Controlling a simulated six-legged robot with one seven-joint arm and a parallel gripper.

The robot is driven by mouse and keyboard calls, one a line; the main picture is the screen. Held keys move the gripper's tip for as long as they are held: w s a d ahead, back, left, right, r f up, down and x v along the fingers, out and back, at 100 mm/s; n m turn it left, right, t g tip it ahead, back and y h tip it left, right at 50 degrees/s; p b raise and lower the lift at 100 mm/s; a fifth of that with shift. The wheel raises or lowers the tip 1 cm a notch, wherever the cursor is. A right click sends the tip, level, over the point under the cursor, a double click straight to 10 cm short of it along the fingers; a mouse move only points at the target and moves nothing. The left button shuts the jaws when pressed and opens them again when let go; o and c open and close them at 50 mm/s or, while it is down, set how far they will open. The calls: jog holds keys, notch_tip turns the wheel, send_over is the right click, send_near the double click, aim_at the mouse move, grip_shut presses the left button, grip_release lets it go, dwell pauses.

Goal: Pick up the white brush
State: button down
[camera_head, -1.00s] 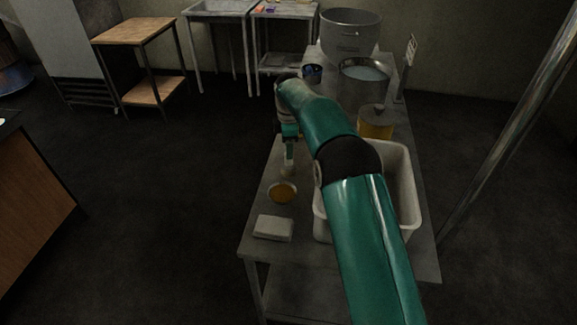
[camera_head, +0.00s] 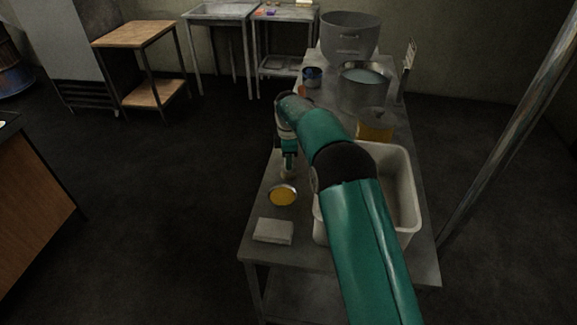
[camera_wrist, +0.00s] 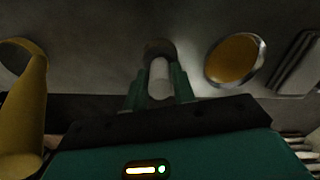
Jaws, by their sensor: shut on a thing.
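The white brush shows as a pale, rounded cylinder (camera_wrist: 160,78) in the wrist view, upright between the two green fingers. My gripper (camera_wrist: 159,88) is shut on it. In the head view my gripper (camera_head: 288,164) points down over the left edge area of the metal table, just behind a round tin. Only a small pale bit of the brush (camera_head: 287,174) shows below the fingers there. Its lower end is dark in the wrist view, and I cannot tell whether it touches the table.
The round tin with yellow contents (camera_head: 282,195) and a pale block (camera_head: 273,231) lie nearer on the table (camera_head: 262,205). A white tub (camera_head: 406,190) stands right, partly behind my arm.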

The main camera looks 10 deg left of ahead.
jog(key=shift+r, duration=0.5)
notch_tip(320, 180, up, 2)
jog(key=s+d+r, duration=0.4)
jog(key=s+r, duration=0.6)
jog(key=s, duration=0.3)
jog(key=shift+s+d, duration=0.15)
jog(key=shift+d, duration=0.05)
jog(key=c, duration=1.8)
grip_release()
jog(key=shift+c, duration=1.1)
